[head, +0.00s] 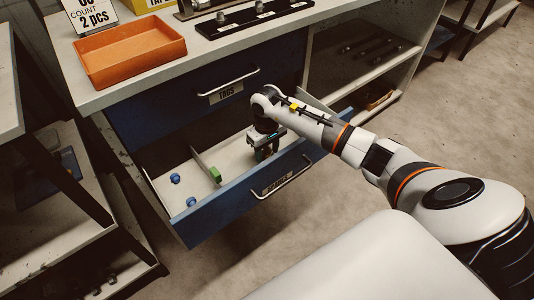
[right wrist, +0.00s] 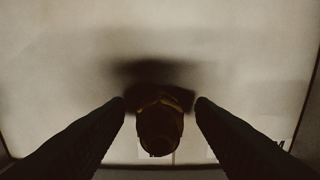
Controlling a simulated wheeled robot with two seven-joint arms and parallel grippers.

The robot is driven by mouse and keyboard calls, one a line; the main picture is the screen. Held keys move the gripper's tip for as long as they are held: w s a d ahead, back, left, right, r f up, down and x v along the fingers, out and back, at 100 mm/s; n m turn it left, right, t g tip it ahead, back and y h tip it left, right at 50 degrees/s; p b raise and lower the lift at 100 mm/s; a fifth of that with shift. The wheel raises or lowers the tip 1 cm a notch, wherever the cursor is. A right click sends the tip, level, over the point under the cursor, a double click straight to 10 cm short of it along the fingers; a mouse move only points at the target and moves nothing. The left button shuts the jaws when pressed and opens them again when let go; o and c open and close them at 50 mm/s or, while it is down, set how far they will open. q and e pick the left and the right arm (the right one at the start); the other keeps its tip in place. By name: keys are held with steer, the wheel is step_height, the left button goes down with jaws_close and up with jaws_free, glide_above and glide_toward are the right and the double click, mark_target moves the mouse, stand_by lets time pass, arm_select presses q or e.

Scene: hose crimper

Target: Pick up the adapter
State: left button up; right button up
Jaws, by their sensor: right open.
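A dark, brassy rounded piece that looks like the adapter (right wrist: 160,128) is in the right wrist view, on the pale drawer floor. My right gripper (right wrist: 160,104) is open, with one finger on each side of the piece. Small gaps seem to show, but the dark picture leaves contact unclear. In the head view my right gripper (head: 265,154) points down into the right part of the open lower drawer (head: 228,205) and hides the piece. My left gripper is out of view.
A divider (head: 203,160) splits the drawer. Two blue pieces (head: 175,178) (head: 191,202) and a green piece (head: 215,174) lie left of my gripper. The shut drawer labelled TAGS (head: 226,92) is above. An orange tray (head: 130,52) stands on the bench top.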

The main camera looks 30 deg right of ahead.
steer(key=shift+c, duration=0.3)
jaws_close()
